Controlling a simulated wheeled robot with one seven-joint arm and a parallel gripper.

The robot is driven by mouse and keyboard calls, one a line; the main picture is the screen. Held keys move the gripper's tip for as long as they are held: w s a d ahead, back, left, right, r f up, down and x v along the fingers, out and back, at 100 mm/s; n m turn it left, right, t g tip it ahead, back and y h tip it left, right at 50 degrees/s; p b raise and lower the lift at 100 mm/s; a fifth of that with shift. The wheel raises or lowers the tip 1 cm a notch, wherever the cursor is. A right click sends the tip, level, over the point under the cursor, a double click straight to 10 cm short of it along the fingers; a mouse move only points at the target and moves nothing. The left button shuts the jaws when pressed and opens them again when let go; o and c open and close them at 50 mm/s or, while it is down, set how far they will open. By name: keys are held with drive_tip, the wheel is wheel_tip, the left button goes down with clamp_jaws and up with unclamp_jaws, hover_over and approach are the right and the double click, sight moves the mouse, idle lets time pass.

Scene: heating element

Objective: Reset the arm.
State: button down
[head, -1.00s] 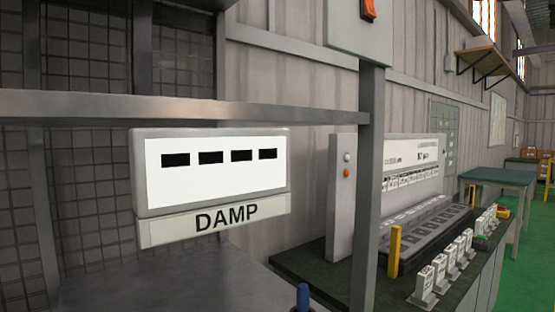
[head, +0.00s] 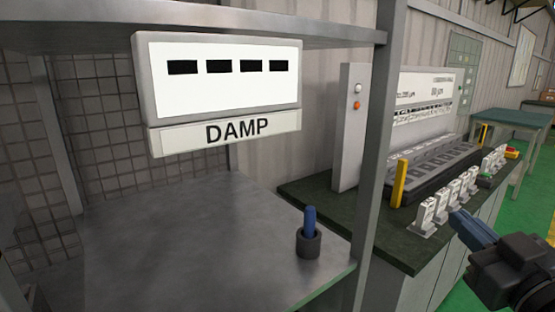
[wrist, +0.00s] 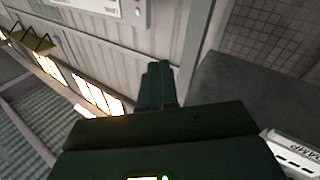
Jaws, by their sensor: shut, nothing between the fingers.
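My gripper (head: 462,218) shows at the lower right of the head view, its bluish fingers pointing up and left from a dark body. In the wrist view the fingers (wrist: 157,70) stand close together with nothing between them. In the head view the gripper overlaps the front edge of the dark green bench and is apart from the steel shelf. How far it is from the bench and the white blocks there is hard to tell.
A DAMP panel (head: 225,85) hangs over the steel shelf (head: 180,235). A blue peg stands in a dark cup (head: 308,243) on it. A grey post (head: 380,140) divides shelf and bench. White labelled blocks (head: 428,215) line the bench (head: 320,205). Green floor lies right.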

drive_tip(key=s+a+f+m+g+h, duration=0.1)
drive_tip(key=s+a+f+m+h, duration=0.15)
drive_tip(key=s+f, duration=0.85)
drive_tip(key=s+a+f+g, duration=0.1)
drive_tip(key=s+f, duration=0.2)
drive_tip(key=s, duration=1)
drive_tip(key=s+a+f+m+g, duration=0.1)
drive_tip(key=s+a+f+g, duration=0.1)
drive_tip(key=s, duration=1.2)
drive_tip(key=shift+a+f, duration=0.2)
drive_tip(key=shift+f, duration=0.5)
drive_tip(key=shift+a+y, duration=0.15)
drive_tip(key=shift+y, duration=0.1)
